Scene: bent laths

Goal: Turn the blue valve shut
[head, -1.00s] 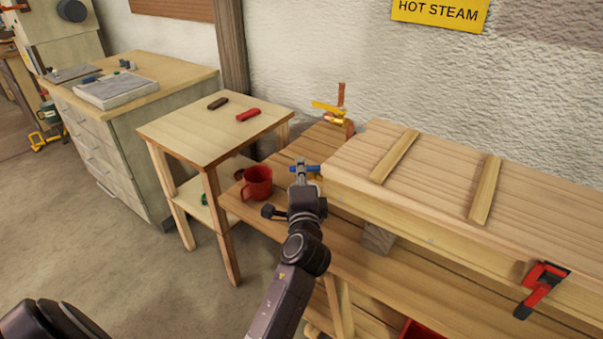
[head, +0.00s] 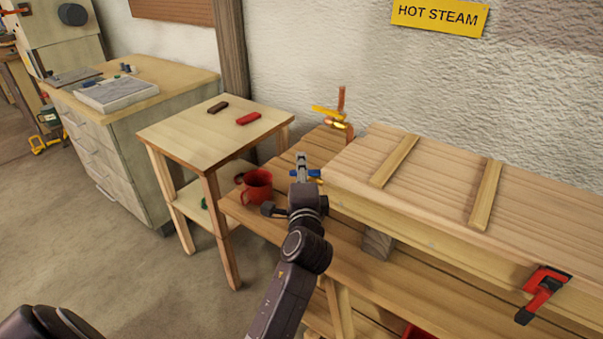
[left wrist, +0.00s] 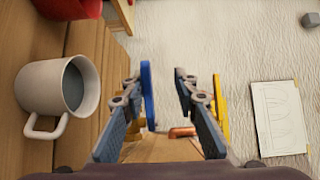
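In the left wrist view, the blue handle (left wrist: 148,95) stands between the two open fingers of my left gripper (left wrist: 157,78), close to the left finger. Contact cannot be told. A yellow handle (head: 328,112) is farther back near the wall. It also shows just outside the right finger in the wrist view (left wrist: 221,115). My right gripper is not in view.
A white mug (left wrist: 45,88) shows at the left of the wrist view. The wooden box (head: 345,165) bounds the right side, with a red clamp (head: 542,293) on its front. A copper pipe (left wrist: 182,132) is nearby.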

